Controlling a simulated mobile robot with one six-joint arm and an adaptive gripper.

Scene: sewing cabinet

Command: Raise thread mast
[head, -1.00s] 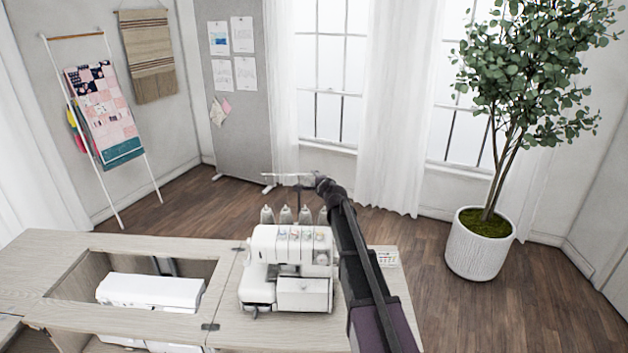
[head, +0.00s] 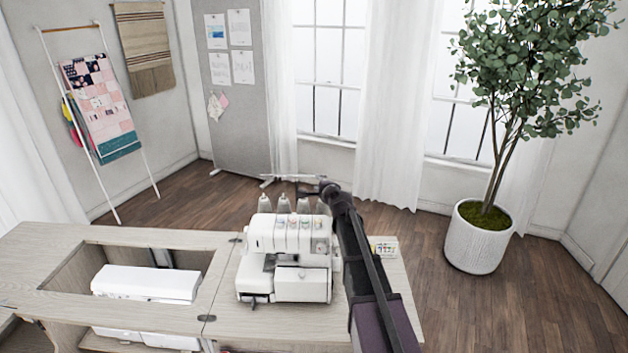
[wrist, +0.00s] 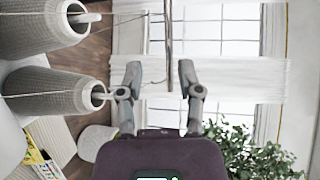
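The white serger (head: 288,235) stands on the cabinet top with several grey thread cones (head: 284,204) behind it. Its thread mast shows as a thin pale crossbar (head: 292,176) above the cones. In the wrist view the mast is a thin dark rod (wrist: 168,45), between my fingers in the picture and apart from both. My gripper (head: 312,192) is at the right side of the mast, just under the crossbar level. In the wrist view my gripper (wrist: 161,78) is open, with a clear gap between the fingers. Two cones (wrist: 45,90) are close on the left there.
A white sewing machine (head: 147,284) sits in the cabinet opening on the left. The cabinet top (head: 225,275) holds a small item with coloured spots (head: 384,250) right of my arm. A potted tree (head: 478,235) stands on the floor at right. Curtained windows are behind.

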